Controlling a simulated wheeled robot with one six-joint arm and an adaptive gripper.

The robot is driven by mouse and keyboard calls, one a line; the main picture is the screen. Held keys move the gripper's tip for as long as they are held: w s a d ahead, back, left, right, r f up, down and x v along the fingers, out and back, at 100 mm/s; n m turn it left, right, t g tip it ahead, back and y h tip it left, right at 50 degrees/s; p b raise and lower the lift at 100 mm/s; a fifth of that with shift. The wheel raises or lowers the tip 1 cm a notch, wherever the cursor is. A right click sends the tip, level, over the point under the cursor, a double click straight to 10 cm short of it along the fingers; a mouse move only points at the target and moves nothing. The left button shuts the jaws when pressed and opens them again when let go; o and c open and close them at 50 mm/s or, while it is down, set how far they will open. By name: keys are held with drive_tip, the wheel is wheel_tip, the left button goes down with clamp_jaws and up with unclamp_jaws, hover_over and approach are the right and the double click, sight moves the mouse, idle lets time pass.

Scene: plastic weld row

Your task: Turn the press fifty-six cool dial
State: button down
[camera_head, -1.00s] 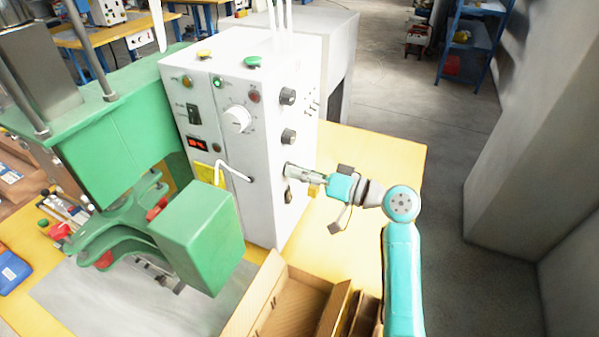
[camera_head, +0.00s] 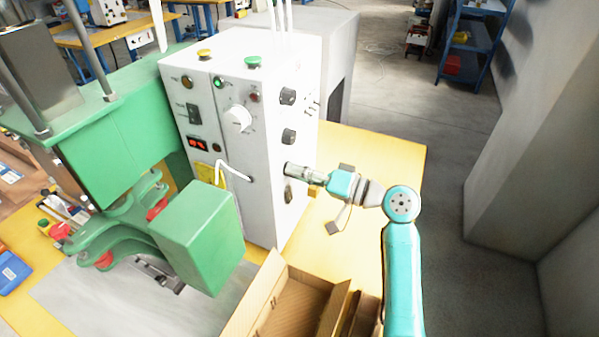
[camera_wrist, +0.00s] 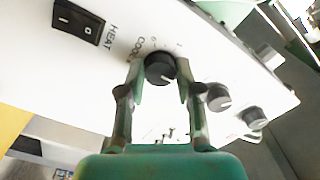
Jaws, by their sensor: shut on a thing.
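The cool dial (camera_wrist: 160,66) is a round black knob with a pale pointer mark, beside the printed word COOL in the wrist view. My gripper (camera_wrist: 160,76) has one finger on each side of it and is shut on it. In the head view my gripper (camera_head: 290,169) reaches from the right to the side face of the white control box (camera_head: 264,208). There the gripper hides the cool dial.
Two more black dials sit above on the same face, the upper (camera_head: 287,96) and the lower (camera_head: 289,136). A black HEAT switch (camera_wrist: 78,22) is near the cool dial. A green press head (camera_head: 199,237) and an open cardboard box (camera_head: 268,290) stand nearby on the yellow table (camera_head: 385,150).

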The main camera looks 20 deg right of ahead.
drive_tip(key=c, duration=0.8)
unclamp_jaws()
drive_tip(key=v, duration=1.2)
